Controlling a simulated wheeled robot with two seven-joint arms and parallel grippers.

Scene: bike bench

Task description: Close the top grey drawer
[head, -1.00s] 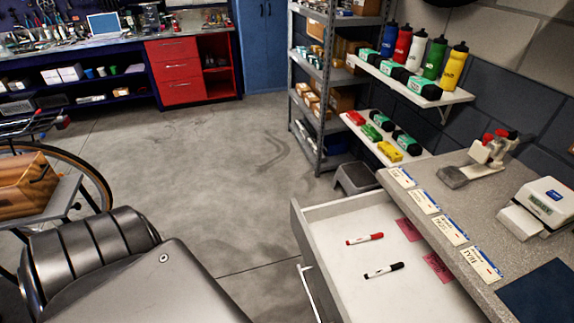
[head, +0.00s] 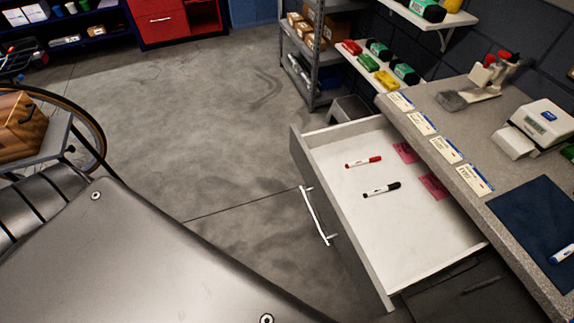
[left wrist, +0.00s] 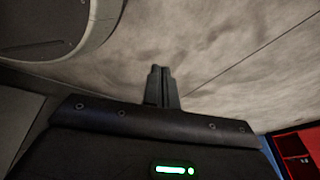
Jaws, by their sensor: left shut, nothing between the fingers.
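The top grey drawer (head: 348,232) stands pulled out from under the grey counter on the right in the head view. Its front faces left and carries a white bar handle (head: 318,216). Inside lie a red marker (head: 363,162), a black marker (head: 381,190) and two pink notes (head: 434,187). My left gripper (left wrist: 161,72) shows in the left wrist view, shut and empty, over bare concrete floor. The drawer is not in that view, and no gripper shows in the head view. My right gripper is not in view.
The grey counter (head: 440,108) holds a row of cards, a white label device (head: 541,128) and a dark blue mat (head: 535,225). A metal shelf rack (head: 312,60) stands behind. A bicycle wheel (head: 88,130) is at left. Open floor lies left of the drawer.

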